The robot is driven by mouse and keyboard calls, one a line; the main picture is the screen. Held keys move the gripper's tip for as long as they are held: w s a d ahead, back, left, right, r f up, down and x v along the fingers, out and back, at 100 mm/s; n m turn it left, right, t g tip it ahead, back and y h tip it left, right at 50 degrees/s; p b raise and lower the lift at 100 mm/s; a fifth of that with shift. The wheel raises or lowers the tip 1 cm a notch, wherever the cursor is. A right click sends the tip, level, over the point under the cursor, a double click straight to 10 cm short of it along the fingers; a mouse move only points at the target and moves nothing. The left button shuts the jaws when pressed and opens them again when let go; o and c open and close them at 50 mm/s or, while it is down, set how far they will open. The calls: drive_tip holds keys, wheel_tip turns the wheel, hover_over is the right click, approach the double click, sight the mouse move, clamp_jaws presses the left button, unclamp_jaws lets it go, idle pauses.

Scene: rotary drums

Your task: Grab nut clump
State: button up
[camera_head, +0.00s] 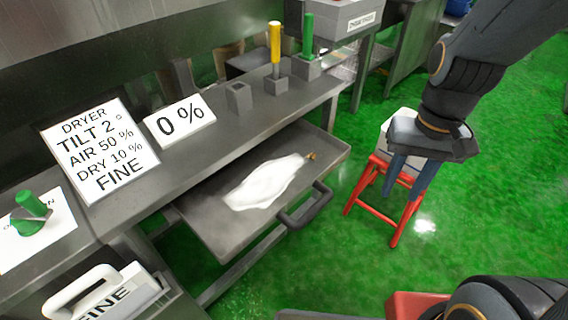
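A small brown lump (311,156), which looks like the nut clump, lies at the far right end of a patch of white powder in the pulled-out metal tray (205,222). It is too small to make out in detail. My gripper (401,194) hangs to the right of the tray, in front of a red-legged stool in the picture. Its two blue-grey fingers point down and stand apart, with nothing visible between them. The gripper is clear of the lump and the tray.
The tray has a dark handle (305,208) at its front. Above it runs a metal bench with signs, a yellow lever (275,48) and a green lever (308,35). The red stool (399,222) stands right of the tray. Green floor lies open around it.

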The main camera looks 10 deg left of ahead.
drive_tip(key=w+a+f+m+g+y+b, duration=0.2)
drive_tip(key=w+a+f+m+y, duration=0.1)
drive_tip(key=w+a+f+m, duration=0.15)
drive_tip(key=m+t+y+b, duration=0.3)
drive_tip(key=m+y, duration=0.6)
drive_tip(key=m, duration=0.4)
approach(314, 155)
drive_tip(key=shift+a+f, duration=0.5)
drive_tip(key=shift+a, duration=0.05)
drive_tip(key=x, duration=0.7)
drive_tip(key=shift+w+a, duration=0.1)
drive_tip(key=shift+a, duration=0.2)
drive_tip(key=c, duration=0.8)
